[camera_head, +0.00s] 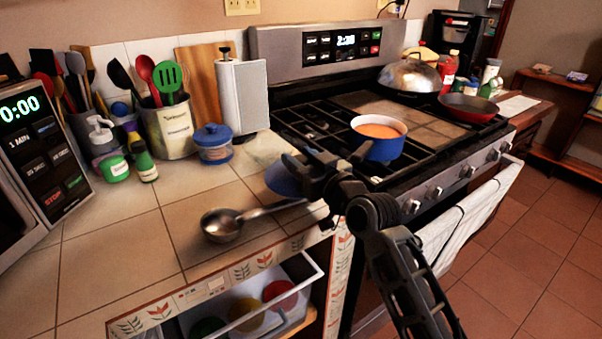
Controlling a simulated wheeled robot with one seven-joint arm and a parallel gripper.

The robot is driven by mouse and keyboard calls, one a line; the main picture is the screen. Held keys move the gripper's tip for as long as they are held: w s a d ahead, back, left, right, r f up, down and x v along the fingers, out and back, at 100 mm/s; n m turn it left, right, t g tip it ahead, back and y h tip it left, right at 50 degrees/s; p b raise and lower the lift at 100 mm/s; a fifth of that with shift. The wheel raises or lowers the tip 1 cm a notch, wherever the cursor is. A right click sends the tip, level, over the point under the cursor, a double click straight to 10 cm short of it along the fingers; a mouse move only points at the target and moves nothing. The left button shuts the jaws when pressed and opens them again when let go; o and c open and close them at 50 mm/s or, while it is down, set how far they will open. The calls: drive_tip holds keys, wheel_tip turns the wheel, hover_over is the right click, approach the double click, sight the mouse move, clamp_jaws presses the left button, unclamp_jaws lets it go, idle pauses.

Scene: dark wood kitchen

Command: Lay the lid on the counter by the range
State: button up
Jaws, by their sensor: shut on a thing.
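My gripper (302,174) is at the counter's right edge beside the range, shut on a blue lid (280,181). The lid is partly hidden behind the gripper. It is over the tiled counter (120,245), near the range; I cannot tell whether it touches the tiles. The range (290,45) stands to the right of the counter. A blue pot (381,148) with orange contents sits uncovered on its burners.
A metal ladle (222,226) lies just in front of the lid, its handle reaching toward it. A blue-lidded jar (214,147), paper towel roll (243,98) and utensil crock (170,133) stand behind. An open drawer (310,285) juts out below. Bare tiles lie to the left.

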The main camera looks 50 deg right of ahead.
drive_tip(key=shift+f, duration=1.5)
drive_tip(key=shift+f, duration=0.15)
drive_tip(key=o, duration=1.1)
drive_tip(key=b+v, duration=0.1)
drive_tip(key=v, duration=1.1)
drive_tip(key=shift+s+r+b, duration=0.1)
drive_tip(key=shift+r+b, duration=0.1)
drive_tip(key=shift+b, duration=0.2)
drive_tip(key=s+a+f+n+g+y, duration=0.1)
drive_tip(key=s+a, duration=0.5)
drive_tip(key=s, duration=0.2)
drive_tip(key=s+a+f+n+y, duration=0.1)
drive_tip(key=s+a+f+y, duration=0.1)
drive_tip(key=s+a, duration=0.5)
drive_tip(key=s+a+f+n+g+y, duration=0.1)
drive_tip(key=s+a+f+y, duration=0.1)
drive_tip(key=s+a, duration=0.4)
drive_tip(key=shift+s+a+g, duration=0.15)
drive_tip(key=shift+s, duration=1)
drive_tip(key=shift+s+a+g, duration=0.15)
drive_tip(key=shift+s, duration=1.05)
